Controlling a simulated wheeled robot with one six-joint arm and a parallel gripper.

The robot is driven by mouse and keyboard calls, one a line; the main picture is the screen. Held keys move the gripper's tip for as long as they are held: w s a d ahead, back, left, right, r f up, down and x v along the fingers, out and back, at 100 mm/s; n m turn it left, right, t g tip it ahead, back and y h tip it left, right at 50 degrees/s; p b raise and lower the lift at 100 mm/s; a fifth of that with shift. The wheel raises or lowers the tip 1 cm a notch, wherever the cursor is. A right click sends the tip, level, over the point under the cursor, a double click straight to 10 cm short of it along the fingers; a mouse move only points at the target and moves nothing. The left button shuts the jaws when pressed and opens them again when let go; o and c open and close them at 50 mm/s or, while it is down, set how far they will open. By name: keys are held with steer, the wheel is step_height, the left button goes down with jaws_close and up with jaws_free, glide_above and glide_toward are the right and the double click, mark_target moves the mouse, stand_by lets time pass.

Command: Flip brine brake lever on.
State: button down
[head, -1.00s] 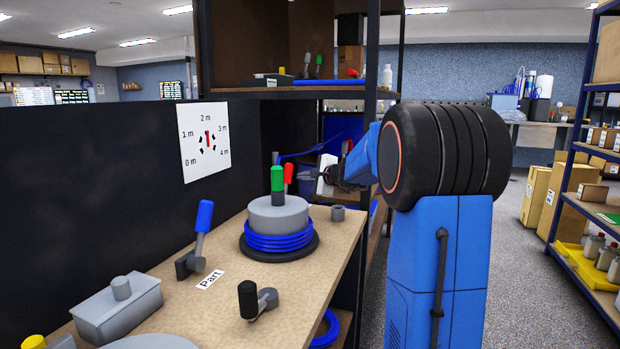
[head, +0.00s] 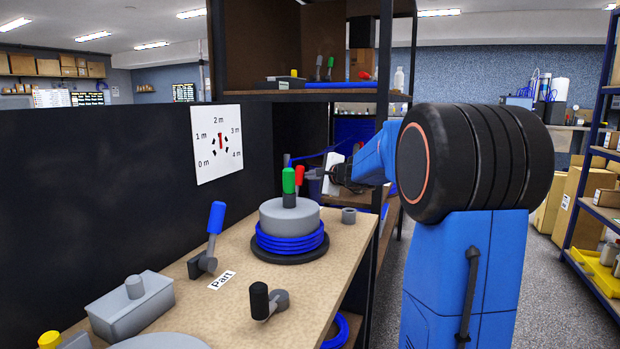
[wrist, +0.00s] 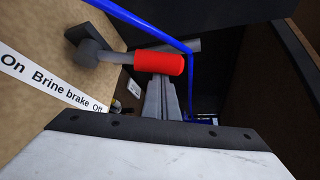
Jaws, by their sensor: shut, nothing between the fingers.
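The brine brake lever has a red handle (wrist: 158,64) on a grey stem and dark pivot in the wrist view. Its label (wrist: 52,82) reads "On Brine brake Off", with On at the left. The handle points right, toward the Off side. My gripper (wrist: 165,82) is shut and empty, its fingertips just below the handle; I cannot tell whether they touch it. In the head view the red handle (head: 299,176) stands behind the reel, its base hidden. My gripper (head: 322,175) is just to its right.
A reel with blue tubing (head: 290,243) and a green-handled lever (head: 288,181) stand close by. A blue lever (head: 216,218) and a black lever (head: 259,300) are nearer. A blue tube (wrist: 140,22) passes near the red handle. A dark panel (head: 90,210) closes the left side.

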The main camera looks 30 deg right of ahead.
steer(key=shift+s+a+r, duration=0.35)
steer(key=shift+s+a, duration=0.2)
steer(key=shift+a, duration=0.15)
steer(key=shift+s+a+r, duration=0.3)
steer(key=shift+s+a, duration=0.2)
steer(key=shift+a, duration=0.15)
steer(key=shift+s+a, duration=1)
steer(key=shift+a, duration=0.3)
steer(key=d, duration=0.1)
steer(key=w+d, duration=0.1)
steer(key=d+r, duration=0.1)
steer(key=shift+w+d, duration=0.25)
steer(key=shift+d, duration=0.1)
glide_toward(301, 174)
steer(key=s+f, duration=0.1)
steer(key=s+d+f, duration=0.1)
steer(key=s, duration=0.1)
steer(key=shift+s+f, duration=0.1)
steer(key=shift+s, duration=0.1)
steer(key=shift+s, duration=0.1)
